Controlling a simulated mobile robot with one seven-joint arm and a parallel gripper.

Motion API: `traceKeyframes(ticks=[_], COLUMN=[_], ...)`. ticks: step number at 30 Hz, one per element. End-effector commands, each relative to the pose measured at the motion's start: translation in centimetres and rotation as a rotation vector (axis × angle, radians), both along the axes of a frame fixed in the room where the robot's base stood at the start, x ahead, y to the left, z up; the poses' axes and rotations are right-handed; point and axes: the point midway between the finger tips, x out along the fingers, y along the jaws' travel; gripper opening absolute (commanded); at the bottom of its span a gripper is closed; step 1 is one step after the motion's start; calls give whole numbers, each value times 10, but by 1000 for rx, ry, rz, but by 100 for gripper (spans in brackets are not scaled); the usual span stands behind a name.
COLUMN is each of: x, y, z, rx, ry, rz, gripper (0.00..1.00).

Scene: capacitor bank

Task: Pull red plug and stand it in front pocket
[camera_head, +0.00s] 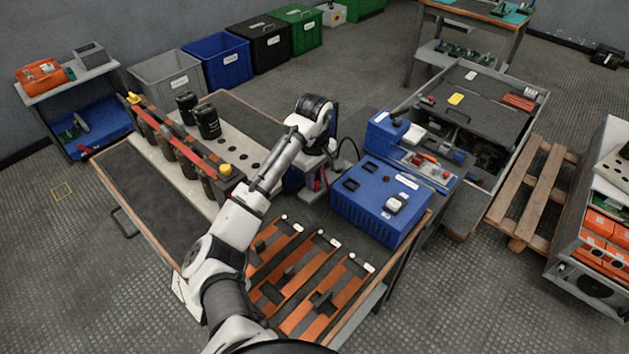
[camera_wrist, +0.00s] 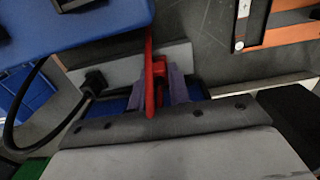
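In the wrist view the red plug (camera_wrist: 157,76) stands between the two greyish-purple fingers of my gripper (camera_wrist: 157,92), which press close on both sides of it. A thin red part rises from it along the edge of the blue box. In the head view my gripper (camera_head: 315,178) is mostly hidden behind my wrist, left of the blue box (camera_head: 380,205), with a little red showing (camera_head: 318,186). A black plug with a black cable (camera_wrist: 94,81) sits to the left in the wrist view. I cannot make out which opening is the front pocket.
Orange and black slotted strips (camera_head: 282,262) lie at the bench's front. Black cylinders (camera_head: 208,121) and a rail with yellow knobs stand on the left. A blue machine (camera_head: 400,140) and an open grey cabinet (camera_head: 480,95) lie behind on the right.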

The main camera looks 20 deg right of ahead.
Motion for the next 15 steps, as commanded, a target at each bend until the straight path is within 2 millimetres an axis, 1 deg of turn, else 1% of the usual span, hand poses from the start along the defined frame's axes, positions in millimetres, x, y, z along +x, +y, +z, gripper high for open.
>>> traceKeyframes(ticks=[1,3,4,15], x=[0,0,0,0], y=[0,0,0,0], z=[0,0,0,3], rx=[0,0,0,0], ry=[0,0,0,0], rz=[0,0,0,0], gripper=[12,3,0,0])
